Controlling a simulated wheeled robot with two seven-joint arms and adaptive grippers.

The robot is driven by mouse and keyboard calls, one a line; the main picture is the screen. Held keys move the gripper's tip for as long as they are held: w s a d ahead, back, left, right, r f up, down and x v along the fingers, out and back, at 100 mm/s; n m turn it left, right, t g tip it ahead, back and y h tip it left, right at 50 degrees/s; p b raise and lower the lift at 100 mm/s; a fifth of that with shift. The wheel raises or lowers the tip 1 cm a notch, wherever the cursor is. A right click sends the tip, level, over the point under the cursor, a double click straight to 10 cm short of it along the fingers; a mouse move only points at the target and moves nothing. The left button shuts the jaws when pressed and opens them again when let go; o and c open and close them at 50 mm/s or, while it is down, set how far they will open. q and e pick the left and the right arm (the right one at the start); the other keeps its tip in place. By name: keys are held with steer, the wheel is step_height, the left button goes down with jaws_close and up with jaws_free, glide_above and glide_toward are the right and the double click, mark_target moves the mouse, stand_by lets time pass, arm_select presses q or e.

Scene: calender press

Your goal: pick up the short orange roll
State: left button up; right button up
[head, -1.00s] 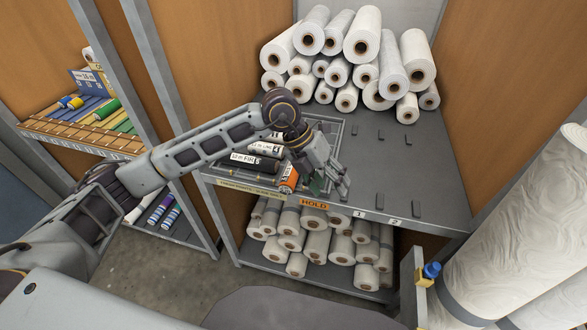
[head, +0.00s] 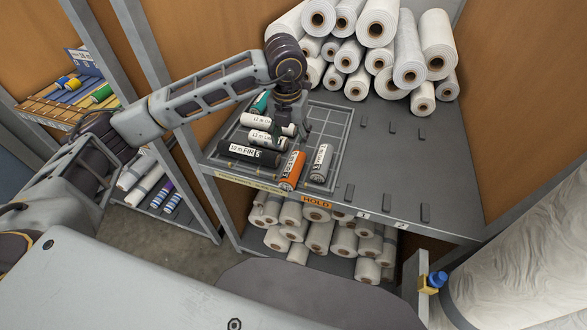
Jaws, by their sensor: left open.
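The short orange roll (head: 291,171) lies in the wire-framed tray (head: 338,116) on the grey shelf, near its front edge. It is in full view, with nothing gripping it. My left gripper (head: 277,128) hangs pointing down over the back left part of the tray, behind the orange roll and apart from it. Its jaws are open, and the fingers partly cover the white rolls. My right gripper is out of view.
A grey roll (head: 320,163) lies right of the orange one, a black roll (head: 249,155) left. Two white rolls (head: 267,121) and a teal roll (head: 260,101) lie behind. White rolls (head: 408,50) are piled at the back. The shelf's right half (head: 385,170) is mostly clear.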

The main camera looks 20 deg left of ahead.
mark_target(293, 165)
arm_select(q)
steer(key=shift+w+d+f+p, duration=0.1)
steer(key=shift+w+f+p, duration=0.15)
steer(key=shift+f, duration=1.2)
steer(key=shift+w+a+f+p, duration=0.1)
steer(key=shift+f+p, duration=0.15)
steer(key=shift+f, duration=1.2)
steer(key=shift+w+d+f+p, duration=0.1)
steer(key=shift+w+f+p, duration=0.15)
steer(key=shift+f, duration=1.2)
steer(key=shift+s+f, duration=0.1)
steer(key=shift+f, duration=0.05)
steer(key=shift+s+d+f+p, duration=0.1)
steer(key=shift+f+p, duration=0.5)
steer(key=shift+f, duration=0.3)
steer(key=shift+f+p, duration=0.35)
steer(key=shift+f, duration=1.2)
steer(key=c, duration=0.9)
steer(key=shift+r, duration=0.1)
